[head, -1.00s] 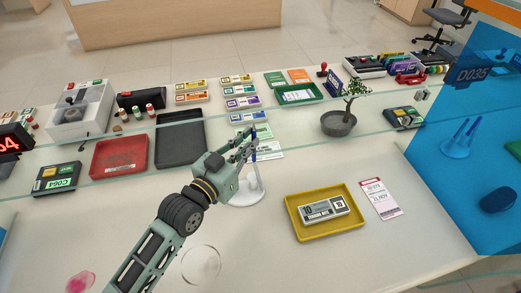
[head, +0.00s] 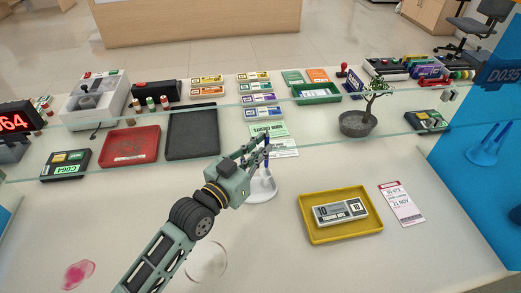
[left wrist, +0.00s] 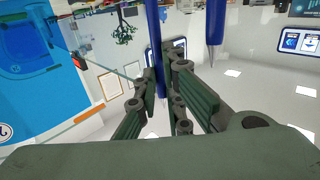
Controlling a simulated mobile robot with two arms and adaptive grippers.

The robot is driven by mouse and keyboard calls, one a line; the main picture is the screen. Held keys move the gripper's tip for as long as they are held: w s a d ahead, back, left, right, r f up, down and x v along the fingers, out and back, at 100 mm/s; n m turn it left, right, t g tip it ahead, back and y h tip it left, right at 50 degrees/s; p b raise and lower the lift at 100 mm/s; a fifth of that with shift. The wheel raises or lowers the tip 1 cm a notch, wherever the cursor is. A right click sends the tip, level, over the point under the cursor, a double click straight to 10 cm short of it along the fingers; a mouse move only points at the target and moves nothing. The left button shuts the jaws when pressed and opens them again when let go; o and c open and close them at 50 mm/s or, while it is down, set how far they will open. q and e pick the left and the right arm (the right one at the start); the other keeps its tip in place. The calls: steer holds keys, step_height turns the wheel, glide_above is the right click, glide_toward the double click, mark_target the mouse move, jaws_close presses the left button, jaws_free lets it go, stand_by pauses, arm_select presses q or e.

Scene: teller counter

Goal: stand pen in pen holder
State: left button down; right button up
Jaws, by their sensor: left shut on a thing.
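My left gripper (head: 256,153) is over the counter, shut on a blue pen (head: 267,146) that stands close to upright. The pen also shows between the dark fingers in the left wrist view (left wrist: 153,38). The white pen holder (head: 262,188) with its round base stands on the counter right below the gripper and pen. The gripper hides part of it, and I cannot tell whether the pen's lower end is inside it. A second blue pen shape (left wrist: 216,22) hangs beside the fingers in the left wrist view. My right gripper is not in view.
A yellow tray (head: 304,232) with a banknote bundle (head: 340,211) lies to the right, beside a paper slip (head: 402,204). A glass edge (head: 330,144) crosses behind the gripper. Red (head: 131,147) and black trays (head: 193,131) and a potted plant (head: 357,124) stand beyond.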

arm_select(q)
steer(key=shift+f+b, duration=1.6)
steer(key=shift+f, duration=1.1)
steer(key=c, duration=1.8)
jaws_free()
steer(key=v, duration=1.2)
